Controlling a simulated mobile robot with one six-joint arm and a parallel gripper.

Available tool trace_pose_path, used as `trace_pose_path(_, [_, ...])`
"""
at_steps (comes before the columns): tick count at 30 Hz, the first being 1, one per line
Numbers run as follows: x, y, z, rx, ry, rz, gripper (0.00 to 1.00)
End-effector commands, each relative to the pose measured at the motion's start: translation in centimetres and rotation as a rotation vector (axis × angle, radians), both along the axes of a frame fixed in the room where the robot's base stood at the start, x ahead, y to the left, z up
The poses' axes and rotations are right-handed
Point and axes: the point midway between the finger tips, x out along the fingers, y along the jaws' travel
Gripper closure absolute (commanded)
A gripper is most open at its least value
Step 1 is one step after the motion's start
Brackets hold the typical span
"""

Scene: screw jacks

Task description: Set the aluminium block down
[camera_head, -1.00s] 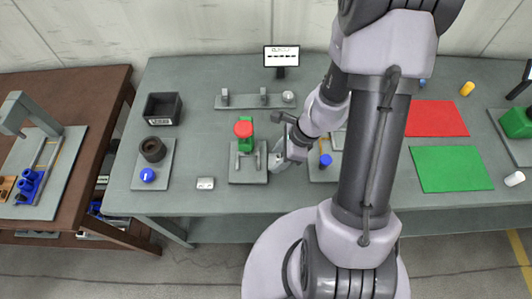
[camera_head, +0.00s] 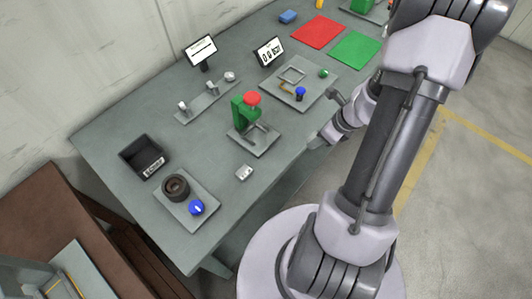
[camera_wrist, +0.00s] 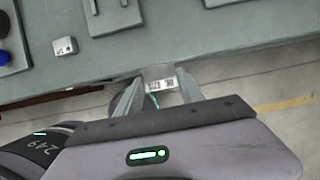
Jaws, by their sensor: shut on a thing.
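My gripper (camera_wrist: 160,80) is shut on a small pale block with dark markings, which I take as the aluminium block (camera_wrist: 161,84). In the wrist view it sits between the fingertips, just off the table's front edge with floor behind it. In the head view my gripper (camera_head: 318,141) is near the front edge of the grey-green table (camera_head: 125,200); the held block cannot be made out there. A similar pale block (camera_head: 244,173) lies on the table near the front edge, and also shows in the wrist view (camera_wrist: 64,46).
A green jack with a red knob (camera_head: 253,99) stands on a grey plate left of my gripper. A plate with a dark ring (camera_head: 176,187) and blue knob (camera_head: 196,207), and a black bin (camera_head: 142,157), are further left. Bare tabletop lies around the loose block.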

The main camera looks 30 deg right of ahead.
Motion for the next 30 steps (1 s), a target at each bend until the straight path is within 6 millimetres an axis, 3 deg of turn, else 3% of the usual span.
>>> trace_pose_path(2, [0.9,1.0,-0.3,-0.001,0.0,0.003,1.0])
trace_pose_path(12, [8.2,10.1,-1.4,0.0,-0.001,0.007,1.0])
trace_pose_path(15, [9.5,11.6,-1.5,-0.001,0.0,0.005,1.0])
trace_pose_path(18, [9.9,12.2,-2.0,0.001,0.0,0.001,1.0])
trace_pose_path(24, [9.9,12.2,-5.5,0.001,0.0,-0.001,1.0])
trace_pose_path(30, [10.0,12.2,-5.0,0.0,0.0,0.001,1.0])
